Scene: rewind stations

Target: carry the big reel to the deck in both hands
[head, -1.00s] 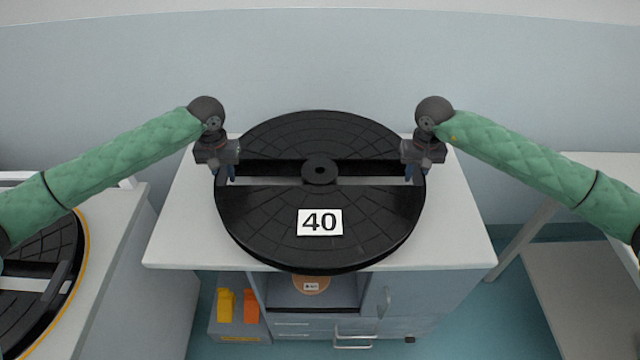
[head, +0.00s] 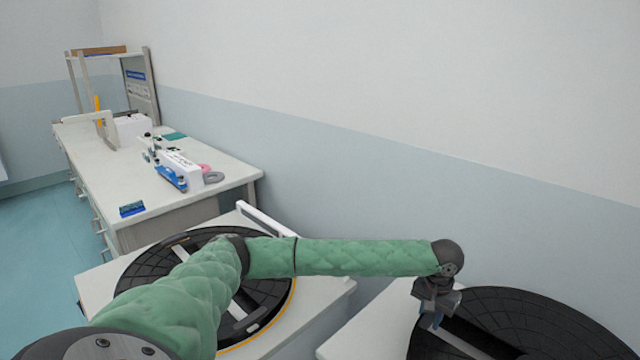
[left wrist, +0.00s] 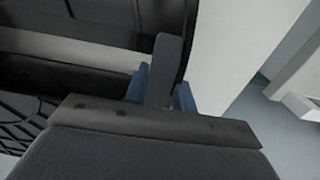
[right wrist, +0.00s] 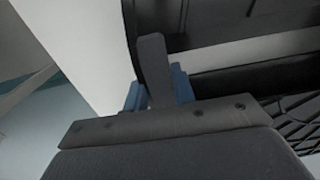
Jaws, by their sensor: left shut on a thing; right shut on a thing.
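The big reel (head: 535,318) is a black disc at the lower right of the head view, partly cut off by the frame. It lies level at its pale table; I cannot tell whether it touches the top. My left gripper (head: 433,318) is at the reel's left side. In the left wrist view its blue fingers (left wrist: 161,90) are shut on an upright dark grip of the reel (left wrist: 167,62). In the right wrist view my right gripper (right wrist: 158,90) is shut on the opposite grip (right wrist: 152,60). The right arm is outside the head view.
A second black disc with a yellow rim (head: 283,306) lies on a neighbouring pale stand (head: 95,287) at left, partly behind my left arm. Beyond it is a long workbench (head: 110,165) with tools. A plain wall (head: 400,110) closes the back. Floor (head: 35,235) is clear at far left.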

